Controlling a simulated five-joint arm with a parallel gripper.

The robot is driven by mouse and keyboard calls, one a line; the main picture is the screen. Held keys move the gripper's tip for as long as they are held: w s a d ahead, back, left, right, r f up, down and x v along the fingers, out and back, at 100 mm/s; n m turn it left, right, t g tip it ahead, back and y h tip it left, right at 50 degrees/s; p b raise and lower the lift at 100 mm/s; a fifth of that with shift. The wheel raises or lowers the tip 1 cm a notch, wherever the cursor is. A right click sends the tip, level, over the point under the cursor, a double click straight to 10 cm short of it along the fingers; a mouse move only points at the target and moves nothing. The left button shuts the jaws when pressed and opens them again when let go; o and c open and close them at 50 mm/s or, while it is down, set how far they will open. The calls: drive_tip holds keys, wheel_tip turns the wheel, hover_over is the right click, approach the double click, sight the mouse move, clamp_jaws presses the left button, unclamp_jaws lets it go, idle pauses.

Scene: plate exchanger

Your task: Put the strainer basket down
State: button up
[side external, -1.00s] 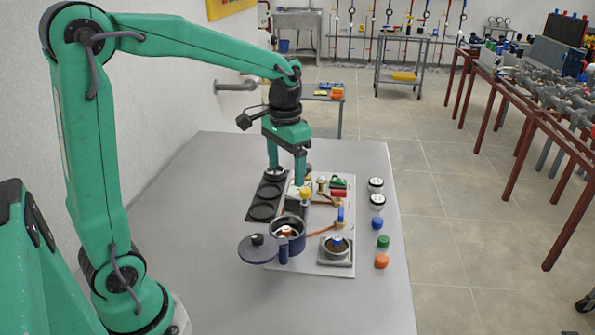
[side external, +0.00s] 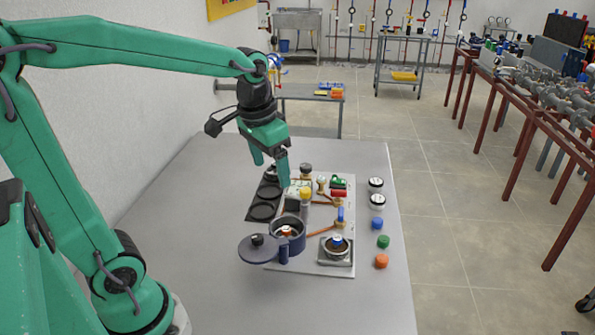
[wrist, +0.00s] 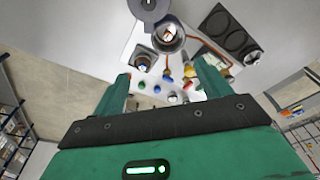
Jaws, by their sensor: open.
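A small light-grey round piece, which looks like the strainer basket (wrist: 254,57), sits in the end slot of a black three-ring rack (wrist: 222,22). In the side external view the basket (side external: 271,170) shows only partly behind my gripper, at the far end of the rack (side external: 263,211). My gripper (side external: 270,175) is open and empty, raised above the rack's far end. In the wrist view the open fingers of my gripper (wrist: 162,68) have nothing between them. The dark blue strainer pot (side external: 290,247) stands open, with its lid (side external: 257,250) swung to the left.
The front and left of the table (side external: 200,220) are clear.

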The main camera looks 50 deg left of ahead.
drive_tip(key=s+d+t, duration=0.2)
drive_tip(key=s+t, duration=0.1)
drive_tip(key=s, duration=0.6)
drive_tip(key=shift+s+d+r+t, duration=0.15)
drive_tip(key=shift+s+d+t, duration=0.15)
drive_tip(key=shift+s+d, duration=0.1)
idle(0.4)
